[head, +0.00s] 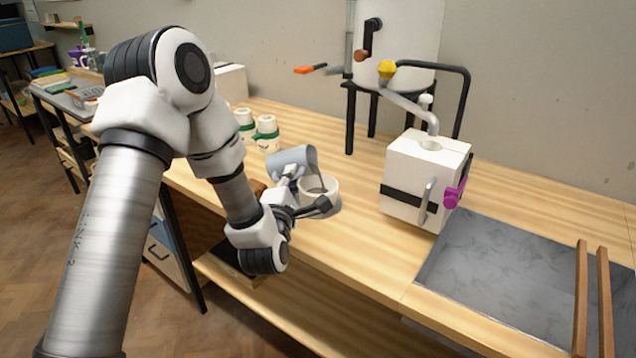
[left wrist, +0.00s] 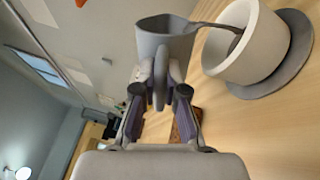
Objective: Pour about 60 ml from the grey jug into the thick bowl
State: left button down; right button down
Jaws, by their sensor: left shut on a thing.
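The grey jug (head: 290,158) is tipped over toward the thick bowl, its mouth just above the bowl's rim. My left gripper (left wrist: 159,92) is shut on the jug's handle, one finger on each side. The thick bowl (head: 333,197) is white and stands on the bench, partly hidden by my gripper. In the left wrist view the bowl (left wrist: 262,52) rests on a grey disc (left wrist: 298,50). A grey-brown stream (left wrist: 217,25) runs from the jug's lip into the bowl. The level inside the bowl is hard to read. My right gripper is out of view.
White bottles with green bands (head: 266,132) stand behind the jug. A white box-shaped container with a black band (head: 400,170) stands to the right, before a tank on a black stand. A grey slab (head: 490,275) lies farther right. Wooden bench surface (head: 350,240) is clear in front.

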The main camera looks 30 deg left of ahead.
pick_arm(q)
jog(key=shift+d+r+m, duration=0.1)
jog(key=shift+d+m, duration=0.05)
jog(key=shift+m, duration=0.45)
dwell(0.4)
jog(key=shift+f+n, duration=0.25)
jog(key=shift+n, duration=0.35)
jog(key=n+b, duration=0.2)
jog(key=b, duration=0.1)
jog(key=shift+a+r+n, duration=0.35)
jog(key=shift+r+n, duration=0.05)
jog(key=shift+s+r+n+p, duration=0.15)
jog(key=shift+r+n+p, duration=0.25)
jog(key=shift+r, duration=0.15)
